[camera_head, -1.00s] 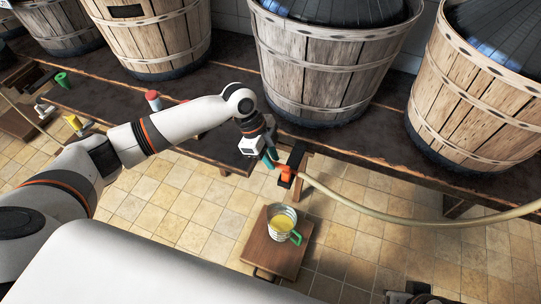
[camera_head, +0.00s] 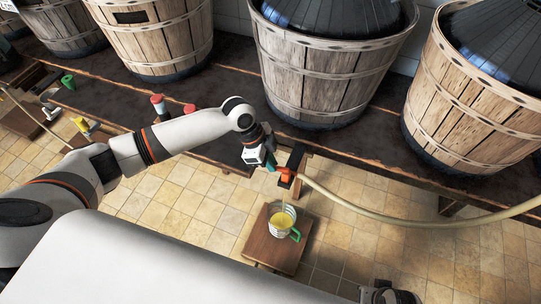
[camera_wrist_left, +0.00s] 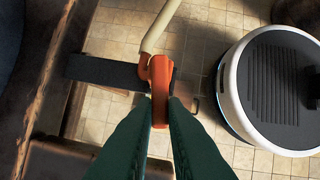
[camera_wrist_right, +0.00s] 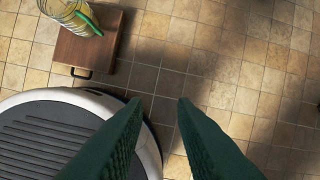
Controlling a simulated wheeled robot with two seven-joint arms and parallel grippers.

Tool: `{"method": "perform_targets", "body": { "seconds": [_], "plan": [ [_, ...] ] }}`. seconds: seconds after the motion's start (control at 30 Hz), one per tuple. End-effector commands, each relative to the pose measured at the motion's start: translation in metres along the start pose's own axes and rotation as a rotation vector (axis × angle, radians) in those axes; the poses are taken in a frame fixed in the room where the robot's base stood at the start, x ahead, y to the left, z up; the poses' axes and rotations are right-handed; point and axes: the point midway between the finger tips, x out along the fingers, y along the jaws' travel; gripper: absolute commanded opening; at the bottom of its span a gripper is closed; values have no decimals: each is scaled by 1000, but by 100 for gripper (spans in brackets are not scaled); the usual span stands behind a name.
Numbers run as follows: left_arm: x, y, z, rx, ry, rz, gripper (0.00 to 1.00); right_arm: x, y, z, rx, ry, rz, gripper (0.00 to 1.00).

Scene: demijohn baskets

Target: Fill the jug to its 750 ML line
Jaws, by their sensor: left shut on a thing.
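The jug (camera_head: 283,234) is a clear vessel with a green handle (camera_head: 295,235), upright on a small wooden stool. It holds yellow liquid (camera_head: 282,219); a pale streak above it looks like a thin stream. Its marks are too small to read. It also shows in the right wrist view (camera_wrist_right: 72,14). My left gripper (camera_head: 270,165) is shut on the orange clip (camera_wrist_left: 160,88) at the end of the pale hose (camera_wrist_left: 160,26), above the jug. My right gripper (camera_wrist_right: 160,103) is open and empty, low in the head view (camera_head: 392,294).
The wooden stool (camera_head: 262,246) stands on the tiled floor. A dark bench (camera_head: 215,110) runs behind, bearing large wooden baskets (camera_head: 315,75) with dark demijohns. The pale hose (camera_head: 400,218) sags to the right. Floor right of the stool is clear.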

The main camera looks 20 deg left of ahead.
Motion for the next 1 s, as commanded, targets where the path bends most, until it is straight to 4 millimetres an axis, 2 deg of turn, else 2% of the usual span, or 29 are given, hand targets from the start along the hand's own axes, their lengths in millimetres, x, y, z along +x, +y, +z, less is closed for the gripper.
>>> {"method": "perform_targets", "body": {
  "seconds": [0.3, 0.6, 0.8, 1.0],
  "plan": [
    [-3, -4, 2, -76, -1, 31, 0, 52, 3, -35, -6, 40, 5, 24],
    [-2, -8, 2, -150, 0, 61, 0, 90, 5, -80, -13, 71, 9, 24],
    [-2, -10, 2, -185, -2, 78, 0, 104, 6, -106, -17, 86, 10, 24],
    [0, -10, 1, -196, -2, 82, 0, 109, 6, -114, -18, 88, 11, 24]
  ]
}}
